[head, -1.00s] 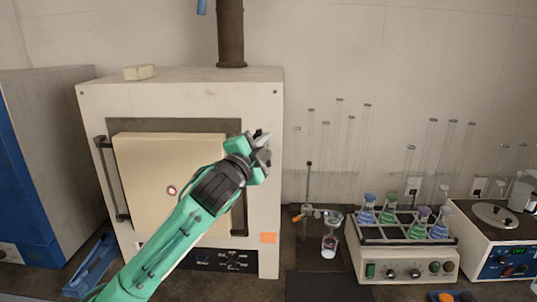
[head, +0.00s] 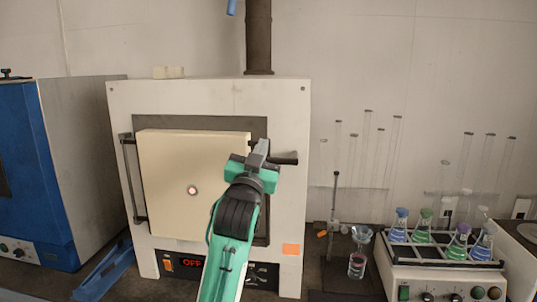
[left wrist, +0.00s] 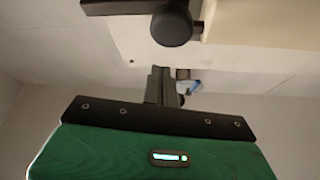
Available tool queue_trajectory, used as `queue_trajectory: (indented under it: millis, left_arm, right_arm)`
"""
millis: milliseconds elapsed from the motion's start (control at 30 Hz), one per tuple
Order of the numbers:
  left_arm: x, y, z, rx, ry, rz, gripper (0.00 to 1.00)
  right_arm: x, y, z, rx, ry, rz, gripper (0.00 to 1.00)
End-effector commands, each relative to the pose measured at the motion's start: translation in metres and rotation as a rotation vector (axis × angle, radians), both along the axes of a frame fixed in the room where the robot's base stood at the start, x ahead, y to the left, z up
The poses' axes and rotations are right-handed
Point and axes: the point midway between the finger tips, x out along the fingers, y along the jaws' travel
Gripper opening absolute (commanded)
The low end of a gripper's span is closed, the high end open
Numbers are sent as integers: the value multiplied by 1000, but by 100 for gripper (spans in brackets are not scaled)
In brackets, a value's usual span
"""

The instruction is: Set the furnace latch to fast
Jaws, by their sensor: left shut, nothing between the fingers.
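The furnace (head: 207,93) is a white box with a thick cream door (head: 190,185) on its front. A dark latch handle (head: 285,159) shows at the door's upper right and points right, roughly level. In the left wrist view, a dark bar and round knob (left wrist: 172,25), apparently the latch, are at the top, beyond my fingertips. My left gripper (head: 262,147) is shut and empty, just left of the handle's free end in the head view. It hides part of the latch. I cannot tell whether they touch. My right gripper is out of view.
A red display (head: 193,263) sits low on the furnace. A blue cabinet (head: 30,165) stands left, with a blue tool (head: 100,272) on the bench. A rack of coloured flasks (head: 440,262) and a beaker (head: 358,255) stand right. A dark pipe (head: 258,37) rises behind the furnace.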

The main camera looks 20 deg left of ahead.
Motion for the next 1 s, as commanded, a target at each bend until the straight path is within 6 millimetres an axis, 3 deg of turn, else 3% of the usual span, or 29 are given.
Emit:
queue_trajectory:
  millis: [167, 533, 1000]
  left_arm:
    - [-1, 5, -14, -151, -40, -2, 0]
    - [-3, 12, -29, -137, -39, 0, 0]
    - [-4, 13, -33, -136, -38, 1, 0]
  right_arm:
    - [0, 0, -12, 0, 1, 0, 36]
    - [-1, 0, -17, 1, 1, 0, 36]
    - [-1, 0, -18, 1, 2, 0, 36]
